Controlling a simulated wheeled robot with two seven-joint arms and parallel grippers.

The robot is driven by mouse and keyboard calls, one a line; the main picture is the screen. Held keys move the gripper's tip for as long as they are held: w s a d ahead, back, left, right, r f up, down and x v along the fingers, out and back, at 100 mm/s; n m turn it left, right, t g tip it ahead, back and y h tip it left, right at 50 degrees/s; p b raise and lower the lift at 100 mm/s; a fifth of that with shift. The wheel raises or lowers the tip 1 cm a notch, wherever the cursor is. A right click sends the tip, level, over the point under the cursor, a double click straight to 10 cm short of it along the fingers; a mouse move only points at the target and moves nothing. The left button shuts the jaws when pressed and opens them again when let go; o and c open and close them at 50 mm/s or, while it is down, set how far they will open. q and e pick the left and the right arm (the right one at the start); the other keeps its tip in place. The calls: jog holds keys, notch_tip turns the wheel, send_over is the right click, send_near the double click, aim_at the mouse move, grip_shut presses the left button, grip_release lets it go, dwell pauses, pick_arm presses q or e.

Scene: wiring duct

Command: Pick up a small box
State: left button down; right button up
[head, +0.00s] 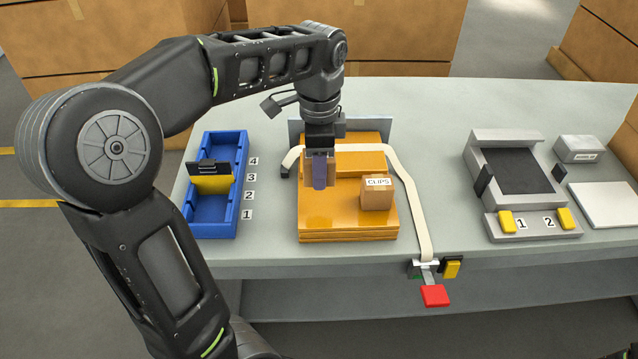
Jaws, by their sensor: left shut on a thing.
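A small brown cardboard box labelled CLIPS (377,196) sits on the right part of a stack of orange boards (335,222). My left gripper (319,170) points down over the left part of the stack, to the left of the CLIPS box and apart from it. It is shut on a small brown box-like thing (306,172), which is mostly hidden behind the near finger. I cannot tell whether that thing still touches the stack. My right gripper is out of view.
A white strap (412,190) runs over the stack to a clamp with a red handle (435,295) at the table's front edge. A blue tray (212,225) stands at left. A grey fixture (520,178), a grey box (577,150) and a white plate (605,204) are at right.

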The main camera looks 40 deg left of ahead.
pick_arm(q)
notch_tip(320, 180, up, 2)
jog(key=shift+r, duration=0.1)
dwell(0.6)
